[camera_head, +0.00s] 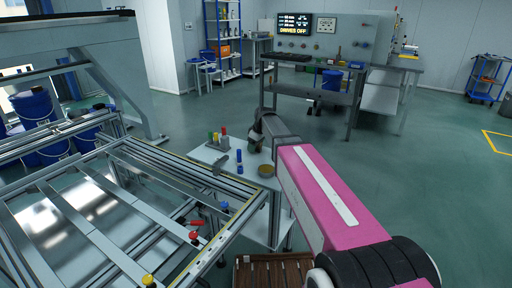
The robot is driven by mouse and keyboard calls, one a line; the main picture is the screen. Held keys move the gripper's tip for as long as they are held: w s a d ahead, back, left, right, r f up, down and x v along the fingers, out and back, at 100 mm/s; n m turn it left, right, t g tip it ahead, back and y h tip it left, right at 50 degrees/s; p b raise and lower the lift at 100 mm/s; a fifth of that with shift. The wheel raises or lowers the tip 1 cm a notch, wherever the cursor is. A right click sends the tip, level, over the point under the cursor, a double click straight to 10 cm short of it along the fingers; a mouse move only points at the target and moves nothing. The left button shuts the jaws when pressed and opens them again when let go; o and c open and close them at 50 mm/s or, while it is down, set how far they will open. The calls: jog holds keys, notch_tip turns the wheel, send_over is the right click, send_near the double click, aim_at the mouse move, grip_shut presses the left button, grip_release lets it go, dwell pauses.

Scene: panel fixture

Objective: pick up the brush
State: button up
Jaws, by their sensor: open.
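My gripper (256,148) hangs over the back right part of a small white table (208,154), its jaws small and dark in this view. I see nothing held in it. I cannot make out the brush for certain. A thin grey, elongated item (220,164) lies at the table's left side, left of my gripper; it is too small to tell whether it is the brush. My arm hides the table's right side.
Upright red, green and yellow items (217,139) stand at the table's back. Blue pieces (239,157) and a round yellowish item (265,171) are near my gripper. A metal frame (150,208) borders the table's left. A wooden slatted crate (272,272) stands in front.

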jog(key=c, duration=1)
jog(key=shift+r, duration=0.1)
jog(key=shift+r, duration=0.5)
notch_tip(320, 180, up, 3)
jog(key=shift+r, duration=0.1)
jog(key=s+a+r, duration=0.1)
jog(key=a+r, duration=0.1)
jog(key=a, duration=0.1)
jog(key=s+a+r, duration=0.2)
jog(key=a, duration=0.2)
jog(key=s+a+r, duration=0.2)
jog(key=a, duration=0.1)
jog(key=shift+s+a+r, duration=0.15)
jog(key=shift+s+r, duration=0.05)
jog(key=shift+r, duration=0.15)
jog(key=shift+o, duration=0.4)
